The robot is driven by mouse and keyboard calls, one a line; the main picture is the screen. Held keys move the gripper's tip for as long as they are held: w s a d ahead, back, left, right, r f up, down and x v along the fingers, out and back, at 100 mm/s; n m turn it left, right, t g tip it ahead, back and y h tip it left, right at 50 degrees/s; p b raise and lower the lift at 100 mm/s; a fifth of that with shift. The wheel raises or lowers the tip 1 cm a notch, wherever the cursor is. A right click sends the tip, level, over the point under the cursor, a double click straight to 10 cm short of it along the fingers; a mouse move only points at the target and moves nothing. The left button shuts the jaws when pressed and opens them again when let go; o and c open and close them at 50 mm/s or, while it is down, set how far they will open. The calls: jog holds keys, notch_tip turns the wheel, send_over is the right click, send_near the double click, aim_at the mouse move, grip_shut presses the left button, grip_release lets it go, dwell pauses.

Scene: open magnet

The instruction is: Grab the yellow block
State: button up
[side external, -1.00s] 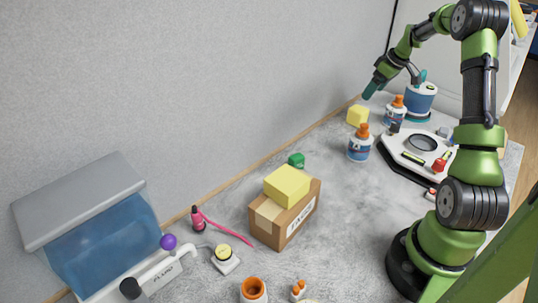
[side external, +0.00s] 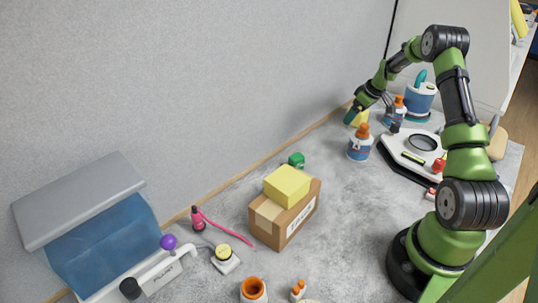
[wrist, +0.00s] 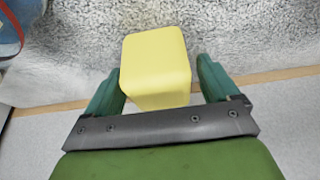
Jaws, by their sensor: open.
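A yellow block (side external: 361,118) stands on the table by the wall, partly hidden behind my gripper in the side view. My gripper (side external: 351,114) is open above it. In the wrist view the yellow block (wrist: 155,60) lies between the two green fingers, with a gap on the right side and the left finger close to its lower left edge. I cannot tell if either finger touches it. A second yellow block (side external: 287,184) lies on top of a cardboard box (side external: 265,225), well away from my gripper.
A blue container (side external: 420,97) and a white device (side external: 412,153) are further right. The wall (side external: 250,80) runs just behind the block.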

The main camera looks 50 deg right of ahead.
jog(key=shift+c, duration=0.3)
jog(key=c, duration=1)
jog(key=shift+o, duration=0.2)
jog(key=shift+r, duration=0.15)
